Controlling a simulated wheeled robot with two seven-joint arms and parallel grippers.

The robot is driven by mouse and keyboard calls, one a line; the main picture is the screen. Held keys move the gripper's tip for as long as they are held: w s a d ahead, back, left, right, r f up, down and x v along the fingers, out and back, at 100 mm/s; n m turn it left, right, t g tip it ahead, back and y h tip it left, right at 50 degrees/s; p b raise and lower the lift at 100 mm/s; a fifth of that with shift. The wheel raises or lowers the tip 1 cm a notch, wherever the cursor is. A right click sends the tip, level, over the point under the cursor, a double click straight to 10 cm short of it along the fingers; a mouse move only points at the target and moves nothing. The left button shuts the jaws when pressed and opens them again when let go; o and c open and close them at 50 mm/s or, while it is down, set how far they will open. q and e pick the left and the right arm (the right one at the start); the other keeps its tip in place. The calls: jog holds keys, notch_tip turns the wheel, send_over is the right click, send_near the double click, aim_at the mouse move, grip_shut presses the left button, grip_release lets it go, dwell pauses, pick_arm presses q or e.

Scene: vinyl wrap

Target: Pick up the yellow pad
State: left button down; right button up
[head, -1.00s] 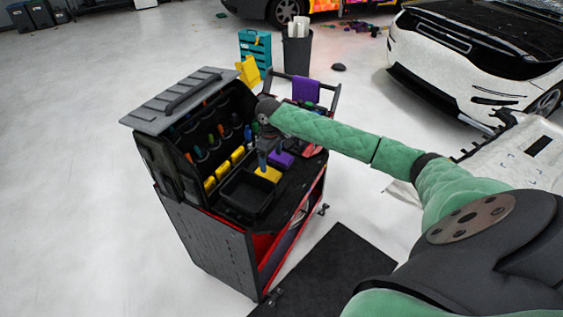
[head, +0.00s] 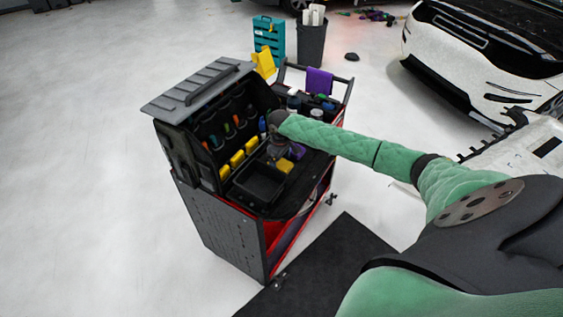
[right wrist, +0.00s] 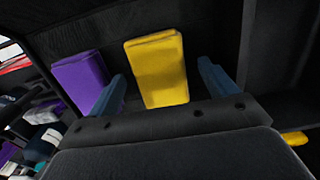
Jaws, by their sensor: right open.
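The yellow pad (head: 285,165) lies in the toolbox on top of the cart, just right of the black tray. In the right wrist view the yellow pad (right wrist: 158,68) stands between the two blue fingers of my right gripper (right wrist: 162,76), with a gap on each side. The right gripper is open, pointing down into the toolbox. In the head view my right gripper (head: 277,150) is dark and small, and it partly hides the pad. A purple pad (right wrist: 80,80) is just left of the left finger. My left gripper is not in view.
A purple cloth (head: 319,81) hangs on the cart handle.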

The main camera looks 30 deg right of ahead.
jog(key=shift+w+f, duration=0.15)
jog(key=shift+f, duration=0.15)
jog(key=shift+c, duration=0.5)
jog(key=shift+r, duration=0.1)
jog(key=c, duration=1)
